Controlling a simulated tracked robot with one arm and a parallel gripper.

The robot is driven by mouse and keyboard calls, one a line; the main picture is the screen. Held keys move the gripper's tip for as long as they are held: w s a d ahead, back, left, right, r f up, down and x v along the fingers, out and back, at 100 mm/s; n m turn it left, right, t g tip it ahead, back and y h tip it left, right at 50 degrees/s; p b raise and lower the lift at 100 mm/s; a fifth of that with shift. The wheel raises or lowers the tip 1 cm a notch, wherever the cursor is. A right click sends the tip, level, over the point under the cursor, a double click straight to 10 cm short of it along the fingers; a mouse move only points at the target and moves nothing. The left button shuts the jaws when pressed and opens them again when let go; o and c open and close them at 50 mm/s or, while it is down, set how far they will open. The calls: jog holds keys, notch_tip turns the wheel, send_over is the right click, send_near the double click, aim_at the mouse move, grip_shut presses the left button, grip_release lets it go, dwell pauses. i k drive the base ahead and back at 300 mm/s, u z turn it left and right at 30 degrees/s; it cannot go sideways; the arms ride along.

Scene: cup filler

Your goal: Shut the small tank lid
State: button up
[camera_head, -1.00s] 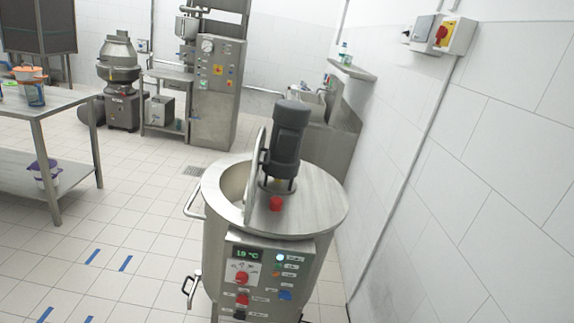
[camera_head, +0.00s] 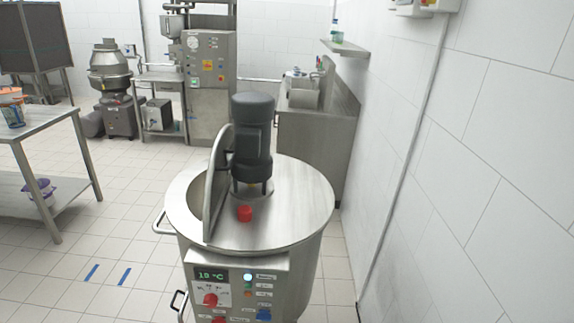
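The small round steel tank (camera_head: 300,262) stands in the lower middle of the view, with a control panel on its front. Its lid (camera_head: 217,183) is hinged up, standing nearly upright beside the dark motor (camera_head: 252,140). The opening (camera_head: 188,200) on the tank's left side is uncovered. The fixed half of the top (camera_head: 290,205) covers the right side, and a red knob (camera_head: 244,213) sits at the front of the motor. My gripper is not in view.
A steel table (camera_head: 40,122) stands at the left with items on it. A white tiled wall (camera_head: 500,150) runs close along the right. Machines (camera_head: 208,80) and a sink unit (camera_head: 318,130) stand behind. Floor between table and tank is clear.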

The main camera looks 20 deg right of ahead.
aim_at(219, 178)
jog(key=z, duration=0.2)
jog(key=i, duration=1)
jog(key=u, duration=0.15)
jog(key=k, duration=0.5)
jog(key=z, duration=0.8)
jog(key=i, duration=0.75)
jog(key=u, duration=0.8)
